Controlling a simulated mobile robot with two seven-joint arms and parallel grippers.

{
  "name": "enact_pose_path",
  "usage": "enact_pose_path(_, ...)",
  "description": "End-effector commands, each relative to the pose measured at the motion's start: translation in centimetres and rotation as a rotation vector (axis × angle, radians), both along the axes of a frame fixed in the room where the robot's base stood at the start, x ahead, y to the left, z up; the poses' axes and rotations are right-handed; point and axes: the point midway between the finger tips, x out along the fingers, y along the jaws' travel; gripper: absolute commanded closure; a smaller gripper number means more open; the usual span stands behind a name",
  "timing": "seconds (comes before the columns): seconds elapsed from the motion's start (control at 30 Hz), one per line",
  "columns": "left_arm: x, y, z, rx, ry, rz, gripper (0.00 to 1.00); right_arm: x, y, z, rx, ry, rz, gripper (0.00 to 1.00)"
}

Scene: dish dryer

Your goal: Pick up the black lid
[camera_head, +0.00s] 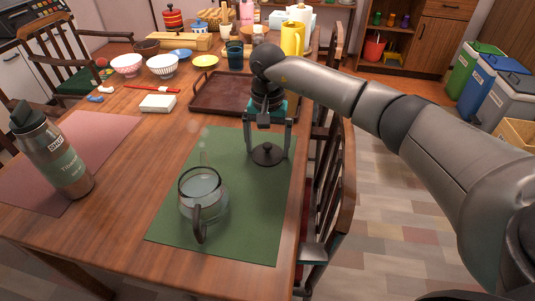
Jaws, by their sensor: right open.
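The black lid (267,154) is a small round disc with a knob on top. It lies on the green placemat (235,243). My right gripper (267,157) is open, pointing down, with one finger on each side of the lid. Whether the fingers touch the lid cannot be told. A clear glass pitcher (201,190) with a dark handle stands on the same placemat, left of and nearer than the lid. My left gripper is not in view.
A steel bottle (52,153) stands on a red placemat (104,133) at left. A brown tray (212,94) lies behind my right gripper. Bowls, a yellow pitcher (292,38) and other items crowd the table's far end. Chairs flank the right edge.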

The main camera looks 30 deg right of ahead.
Motion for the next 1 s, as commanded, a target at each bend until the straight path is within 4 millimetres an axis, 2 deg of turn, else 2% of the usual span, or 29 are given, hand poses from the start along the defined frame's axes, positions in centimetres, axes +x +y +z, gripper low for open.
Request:
enact_pose_path(0.17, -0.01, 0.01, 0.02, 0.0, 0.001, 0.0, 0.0, 0.0, 0.0, 0.03, 0.0, 0.0, 0.0, 0.02)
enact_pose_path(1.0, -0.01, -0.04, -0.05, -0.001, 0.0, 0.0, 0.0, -0.16, 0.01, -0.25, -0.002, 0.006, 0.0, 0.97)
